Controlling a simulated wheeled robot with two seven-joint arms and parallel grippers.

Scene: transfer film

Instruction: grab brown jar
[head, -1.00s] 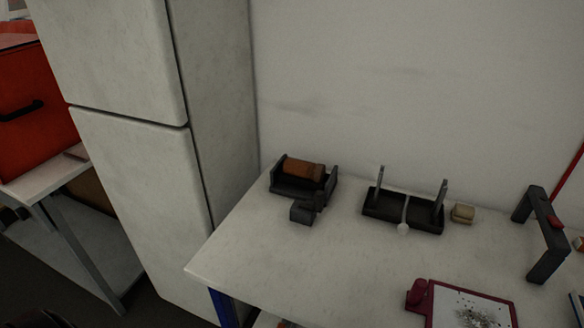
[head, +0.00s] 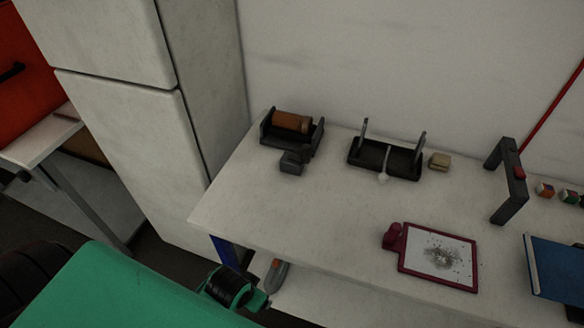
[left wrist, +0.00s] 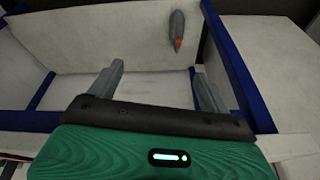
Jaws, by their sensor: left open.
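The brown jar (head: 291,122) lies on its side in a dark cradle (head: 268,137) at the back left of the white table in the head view. My left gripper shows in the left wrist view (left wrist: 155,85), its two grey fingers spread apart with nothing between them. In the head view my green left arm comes in at the lower left, below and in front of the table, well short of the jar. The jar does not show in the left wrist view. My right gripper is in neither view.
A red-framed clipboard (head: 437,288) and a dark grey arch (head: 507,190) are farther right. A tall white fridge (head: 135,150) borders the table's left side.

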